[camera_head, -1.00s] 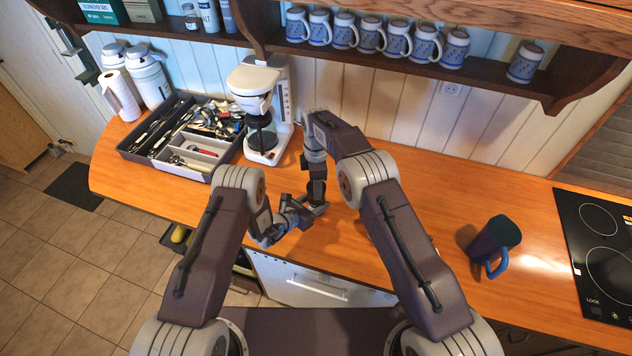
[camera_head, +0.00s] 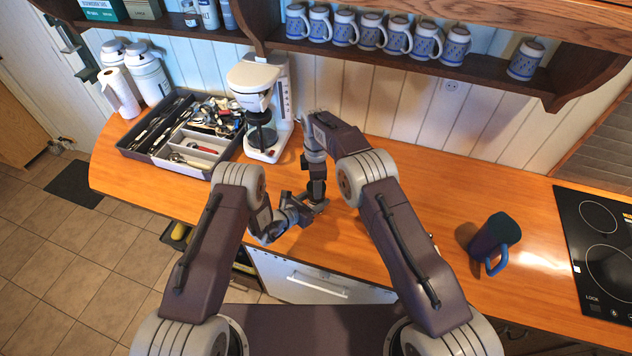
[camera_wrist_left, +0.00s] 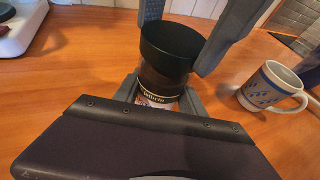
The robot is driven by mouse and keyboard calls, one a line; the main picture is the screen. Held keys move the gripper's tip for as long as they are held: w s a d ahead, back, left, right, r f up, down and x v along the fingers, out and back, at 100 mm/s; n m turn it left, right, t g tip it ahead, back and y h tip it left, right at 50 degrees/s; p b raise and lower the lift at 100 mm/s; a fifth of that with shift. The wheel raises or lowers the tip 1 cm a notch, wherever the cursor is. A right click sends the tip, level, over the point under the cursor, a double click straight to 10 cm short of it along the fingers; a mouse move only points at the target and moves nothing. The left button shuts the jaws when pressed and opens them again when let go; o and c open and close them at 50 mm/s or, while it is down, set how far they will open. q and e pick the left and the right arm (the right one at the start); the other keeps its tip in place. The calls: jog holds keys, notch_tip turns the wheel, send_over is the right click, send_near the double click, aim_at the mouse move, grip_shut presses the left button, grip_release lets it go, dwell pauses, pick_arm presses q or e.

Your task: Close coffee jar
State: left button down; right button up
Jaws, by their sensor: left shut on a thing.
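In the left wrist view the coffee jar (camera_wrist_left: 160,84) stands upright, a dark jar with a label on its lower part. A wide black lid (camera_wrist_left: 172,46) is at its top; whether it is fully seated I cannot tell. My left gripper (camera_wrist_left: 158,98) is shut around the jar's lower body. My right gripper (camera_wrist_left: 184,40) comes down from above with one finger on each side of the lid; whether both fingers press on it is unclear. In the head view my left gripper (camera_head: 308,208) and the arms mostly hide the jar.
A white-and-blue mug (camera_wrist_left: 272,86) stands right of the jar in the wrist view. A dark blue mug (camera_head: 494,235) stands right on the counter (camera_head: 390,265), near the stovetop (camera_head: 600,240). The utensil tray (camera_head: 150,158) and coffee maker (camera_head: 262,110) are at the back left.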

jog(key=m, duration=0.3)
jog(key=shift+m, duration=0.3)
jog(key=m, duration=0.6)
jog(key=shift+m, duration=0.3)
jog(key=m, duration=0.6)
jog(key=shift+m, duration=0.3)
jog(key=m, duration=0.6)
jog(key=shift+w, duration=0.1)
jog(key=m, duration=1.3)
jog(key=shift+d+m, duration=0.1)
jog(key=shift+m, duration=0.3)
jog(key=m, duration=1.2)
